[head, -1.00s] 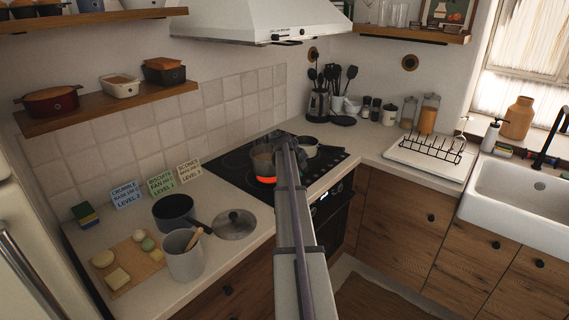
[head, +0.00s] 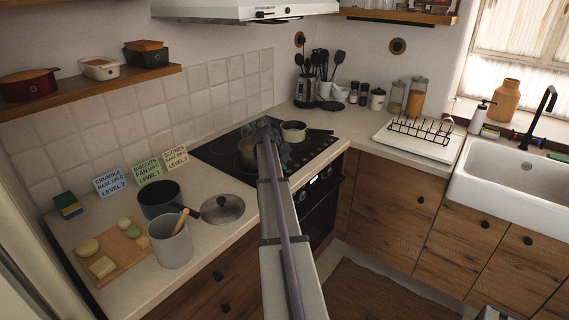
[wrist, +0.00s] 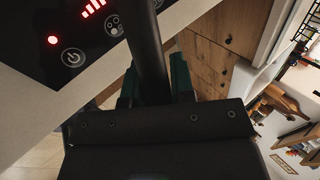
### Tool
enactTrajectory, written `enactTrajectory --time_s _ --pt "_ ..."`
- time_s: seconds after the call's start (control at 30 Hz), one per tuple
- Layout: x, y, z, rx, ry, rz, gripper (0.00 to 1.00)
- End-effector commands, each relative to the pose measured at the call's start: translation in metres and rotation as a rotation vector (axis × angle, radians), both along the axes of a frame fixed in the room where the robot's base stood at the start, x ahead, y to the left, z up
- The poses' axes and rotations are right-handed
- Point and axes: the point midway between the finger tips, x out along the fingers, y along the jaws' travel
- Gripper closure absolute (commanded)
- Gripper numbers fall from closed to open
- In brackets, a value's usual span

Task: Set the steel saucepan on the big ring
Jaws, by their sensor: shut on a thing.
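My gripper (head: 270,142) is over the hob in the head view, mostly hidden by my arm. In the wrist view its green fingers (wrist: 155,84) are shut on a long dark handle (wrist: 146,40), taken as the steel saucepan's. The black hob (head: 222,155) has lit red control marks in the wrist view (wrist: 93,8). No glowing ring shows; the big ring is not clearly visible.
A pale pan (head: 293,132) stands at the hob's back right, its dark handle pointing right. Left of the hob are a lid (head: 222,209), a dark pot (head: 160,199), a grey utensil crock (head: 171,244) and three cards. The counter right of the hob is mostly clear.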

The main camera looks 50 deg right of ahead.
Motion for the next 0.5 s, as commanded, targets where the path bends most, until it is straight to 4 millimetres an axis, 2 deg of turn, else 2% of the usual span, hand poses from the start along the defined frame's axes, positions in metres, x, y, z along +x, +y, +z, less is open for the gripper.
enactTrajectory --time_s 0.17,0.2,0.5 --pt "0.0001 -0.0001 -0.0044 -0.001 -0.001 0.000 1.00" --pt "0.0001 -0.0002 -0.0037 -0.001 -0.001 0.000 0.75" --pt "0.0000 -0.0001 -0.0034 0.000 0.000 0.000 0.47"
